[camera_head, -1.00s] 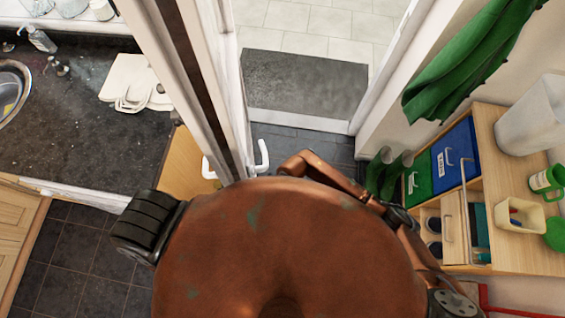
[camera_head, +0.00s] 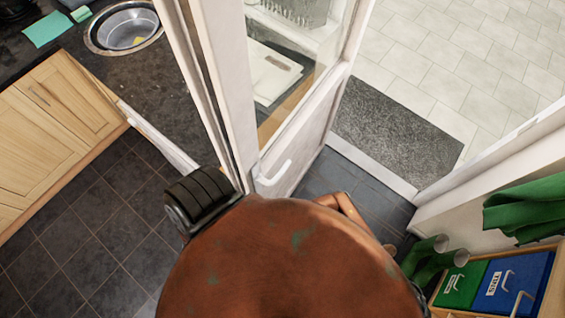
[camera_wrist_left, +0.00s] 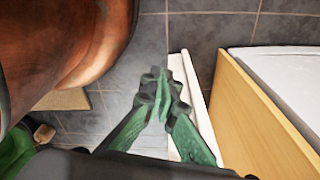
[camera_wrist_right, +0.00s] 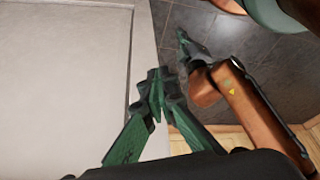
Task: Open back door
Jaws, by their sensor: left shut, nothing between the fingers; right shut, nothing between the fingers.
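The back door (camera_head: 300,150) is white with a glass pane and stands open in the head view. A white lever handle (camera_head: 275,172) is on its visible face. The doorway to its right is open, with a dark grey mat (camera_head: 390,125) across it. My left gripper (camera_wrist_left: 163,85) is shut and empty in the left wrist view, above or beside a narrow white strip whose identity I cannot tell. My right gripper (camera_wrist_right: 157,88) is shut and empty in the right wrist view, beside a large white panel (camera_wrist_right: 65,80), probably the door. My body hides both grippers in the head view.
A dark worktop with a sink (camera_head: 125,30) and wooden cabinets (camera_head: 60,115) is at the left. Pale paving (camera_head: 450,60) beyond the doorway is clear.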

